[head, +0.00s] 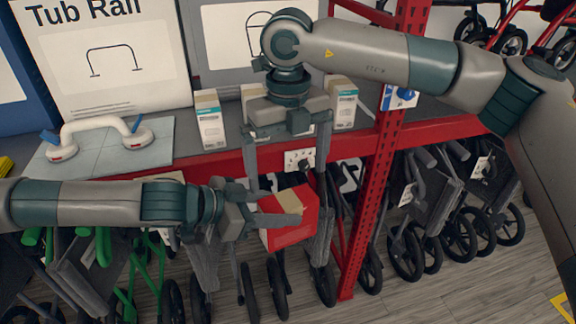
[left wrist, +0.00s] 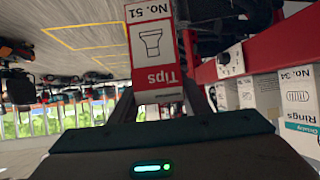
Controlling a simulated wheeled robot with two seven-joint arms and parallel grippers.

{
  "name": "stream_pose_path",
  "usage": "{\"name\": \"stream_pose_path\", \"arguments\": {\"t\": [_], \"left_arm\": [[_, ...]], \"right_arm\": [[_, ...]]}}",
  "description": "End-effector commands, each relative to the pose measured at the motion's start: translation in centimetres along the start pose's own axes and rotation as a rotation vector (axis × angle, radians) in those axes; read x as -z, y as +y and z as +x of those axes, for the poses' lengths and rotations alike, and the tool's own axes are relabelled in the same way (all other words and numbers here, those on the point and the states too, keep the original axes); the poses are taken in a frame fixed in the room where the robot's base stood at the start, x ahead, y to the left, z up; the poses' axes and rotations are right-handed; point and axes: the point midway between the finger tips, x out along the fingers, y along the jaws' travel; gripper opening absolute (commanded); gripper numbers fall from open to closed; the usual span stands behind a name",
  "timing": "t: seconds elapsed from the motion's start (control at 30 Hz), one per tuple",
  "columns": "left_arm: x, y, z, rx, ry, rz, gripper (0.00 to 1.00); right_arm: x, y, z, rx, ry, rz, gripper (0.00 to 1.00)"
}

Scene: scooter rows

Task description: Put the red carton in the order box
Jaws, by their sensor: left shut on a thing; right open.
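The red carton (head: 290,236) is held in front of the shelf's red edge in the head view. I cannot make out an order box in either view.
A grey shelf with a red front edge (head: 225,162) carries several white cartons (head: 209,119) and a tub rail (head: 105,135). A red perforated post (head: 378,190) stands right of the carton. Folded walkers (head: 455,215) fill the space below the shelf.

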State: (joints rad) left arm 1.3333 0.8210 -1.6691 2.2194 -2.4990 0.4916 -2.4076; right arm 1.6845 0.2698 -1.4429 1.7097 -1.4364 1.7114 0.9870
Motion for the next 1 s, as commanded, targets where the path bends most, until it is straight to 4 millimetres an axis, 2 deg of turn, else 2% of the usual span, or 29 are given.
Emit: {"name": "stream_pose_path", "arguments": {"t": [0.27,0.47,0.67,1.0], "left_arm": [[0.1,0.0,0.0,0.0,0.001,0.001,0.15],[0.1,0.0,0.0,0.0,0.001,0.001,0.15],[0.1,0.0,0.0,0.0,0.001,0.001,0.15],[0.1,0.0,0.0,0.0,0.001,0.001,0.15]], "right_arm": [[-0.1,0.0,0.2,-0.002,-0.001,0.0,1.0],[-0.1,0.0,1.4,-0.003,-0.001,-0.001,1.0],[-0.1,0.0,4.0,-0.004,0.0,0.0,1.0],[0.0,0.0,9.5,-0.004,0.0,-0.001,1.0]]}}
